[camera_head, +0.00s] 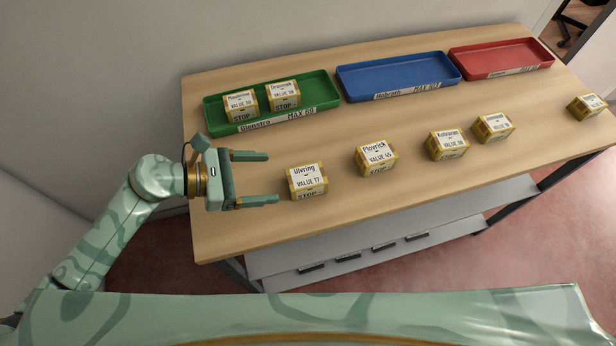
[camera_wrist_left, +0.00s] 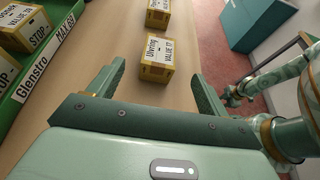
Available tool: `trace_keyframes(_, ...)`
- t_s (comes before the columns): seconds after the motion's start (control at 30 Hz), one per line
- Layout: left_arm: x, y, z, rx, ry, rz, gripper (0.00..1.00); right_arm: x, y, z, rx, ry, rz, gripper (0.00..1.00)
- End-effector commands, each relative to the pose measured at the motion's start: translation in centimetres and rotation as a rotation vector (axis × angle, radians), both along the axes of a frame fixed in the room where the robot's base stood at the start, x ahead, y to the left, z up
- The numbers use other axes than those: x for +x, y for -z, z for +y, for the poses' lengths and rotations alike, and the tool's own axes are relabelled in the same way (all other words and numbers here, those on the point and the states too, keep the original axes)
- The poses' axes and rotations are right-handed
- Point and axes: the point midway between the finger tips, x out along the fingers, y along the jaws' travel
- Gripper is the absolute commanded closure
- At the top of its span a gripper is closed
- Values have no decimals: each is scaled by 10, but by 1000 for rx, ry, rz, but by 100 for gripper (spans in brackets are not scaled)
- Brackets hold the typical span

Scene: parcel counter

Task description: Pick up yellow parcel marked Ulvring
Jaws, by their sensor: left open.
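The yellow parcel marked Ulvring (camera_head: 308,181), with VALUE 17 and STOP on its white label, stands on the wooden counter near its front left edge. My left gripper (camera_head: 272,178) is open and empty just left of this parcel, with its fingers pointing at it. In the left wrist view the Ulvring parcel (camera_wrist_left: 157,59) lies ahead, beyond the tips of the two spread fingers (camera_wrist_left: 158,80), and seems apart from them.
Parcel Plovrick (camera_head: 376,158) and several others stand in a row to the right. Behind lie a green Glenstro tray (camera_head: 310,108) holding two parcels, an empty blue tray (camera_head: 398,75) and an empty red tray (camera_head: 500,58). The counter (camera_head: 240,220) is clear around Ulvring.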

Motion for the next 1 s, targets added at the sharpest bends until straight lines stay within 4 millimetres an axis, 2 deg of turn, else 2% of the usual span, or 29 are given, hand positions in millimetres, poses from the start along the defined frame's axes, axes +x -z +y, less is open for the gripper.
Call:
trace_keyframes(0.1,5,7,-17,-1,-1,2,22,0,0,-4,-5,-2,0,64)
trace_keyframes(0.27,7,12,-27,-1,0,1,22,0,0,-10,-13,-2,0,64)
trace_keyframes(0.53,17,27,-65,-2,-1,1,22,0,1,-12,-15,1,1,64)
trace_keyframes(0.83,19,30,-71,1,0,0,22,-1,1,-13,-16,1,1,64)
trace_keyframes(0.87,19,30,-71,1,0,0,27,-1,1,-13,-16,1,1,64)
trace_keyframes(1.0,19,30,-71,1,0,0,66,-1,1,-12,-16,0,1,64)
